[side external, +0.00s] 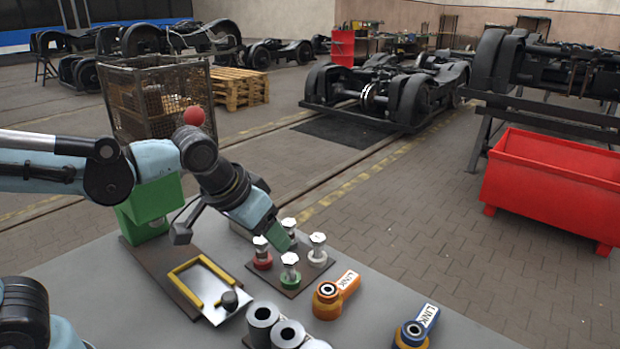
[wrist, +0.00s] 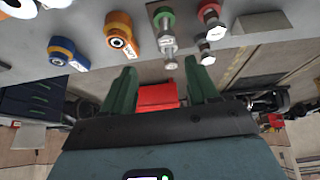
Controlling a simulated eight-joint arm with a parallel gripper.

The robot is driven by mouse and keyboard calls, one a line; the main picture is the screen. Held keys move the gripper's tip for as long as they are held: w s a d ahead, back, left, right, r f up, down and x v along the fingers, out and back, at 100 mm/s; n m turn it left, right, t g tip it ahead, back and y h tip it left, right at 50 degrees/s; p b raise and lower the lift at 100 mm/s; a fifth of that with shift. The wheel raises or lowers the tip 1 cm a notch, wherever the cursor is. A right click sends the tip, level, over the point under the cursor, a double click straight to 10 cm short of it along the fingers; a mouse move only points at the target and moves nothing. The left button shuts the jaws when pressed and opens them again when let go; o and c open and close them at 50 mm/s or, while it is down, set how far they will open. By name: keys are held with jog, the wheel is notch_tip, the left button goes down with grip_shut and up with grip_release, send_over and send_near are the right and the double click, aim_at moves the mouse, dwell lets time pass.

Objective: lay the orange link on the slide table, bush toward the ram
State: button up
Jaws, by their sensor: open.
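The orange link (side external: 324,306) lies on the grey bench, its round bush end toward the lower left and its white-labelled arm toward the upper right. The slide table (side external: 213,307) appears to be the pale metal plate with a yellow U-shaped guide (side external: 176,277) and a dark knob (side external: 230,301). A green block (side external: 147,216) stands behind it; I cannot tell whether this is the ram. My gripper (side external: 283,247) is open and empty beside the bolts, apart from the link; its green fingers show in the wrist view (wrist: 160,68).
Bolts in red (side external: 262,260), green (side external: 290,279) and white (side external: 318,251) collars stand on a dark plate between the slide table and the orange link. Grey cylinders (side external: 264,325) stand at the front. A blue link (side external: 411,336) lies to the right.

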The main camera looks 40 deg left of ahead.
jog(key=s+a+t, duration=0.1)
jog(key=s+a, duration=0.3)
jog(key=a, duration=0.1)
jog(key=shift+s+f, duration=0.15)
jog(key=shift+f, duration=0.3)
jog(key=o, duration=0.4)
jog(key=shift+s+a, duration=0.15)
jog(key=shift+s, duration=0.05)
jog(key=shift+c, duration=0.2)
jog(key=g, duration=0.7)
send_over(349, 282)
jog(key=s, duration=0.3)
jog(key=f, duration=0.2)
jog(key=shift+s+a+f, duration=0.1)
jog(key=shift+a+f, duration=0.1)
jog(key=shift+f, duration=2.55)
jog(key=shift+a+f, duration=0.15)
jog(key=shift+f, duration=2.6)
